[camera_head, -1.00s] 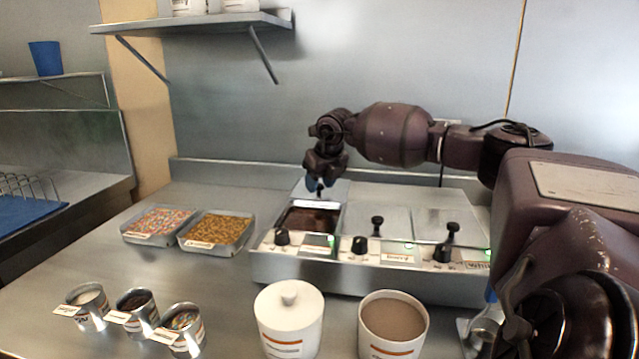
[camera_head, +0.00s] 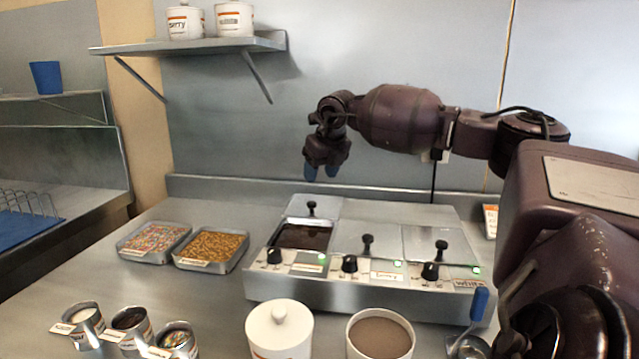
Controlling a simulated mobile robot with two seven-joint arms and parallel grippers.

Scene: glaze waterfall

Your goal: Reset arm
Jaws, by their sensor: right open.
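My right arm comes in from the right. Its gripper (camera_head: 322,172), with blue fingertips, is open and empty. It hangs above the back left of the glaze warmer (camera_head: 350,290), apart from the black lid knob (camera_head: 311,208) below it. The warmer's left well (camera_head: 301,237) shows dark brown glaze, with its metal lid (camera_head: 325,207) pushed to the back. The middle lid (camera_head: 367,243) and right lid (camera_head: 432,243) cover their wells. My left gripper is not in view.
Trays of sprinkles (camera_head: 154,241) and chopped nuts (camera_head: 211,249) sit left of the warmer. Small tins (camera_head: 84,323), a white lidded jar (camera_head: 279,331), an open tub (camera_head: 381,337) and a blue-handled ladle (camera_head: 478,306) line the front. A shelf (camera_head: 190,46) holds two jars.

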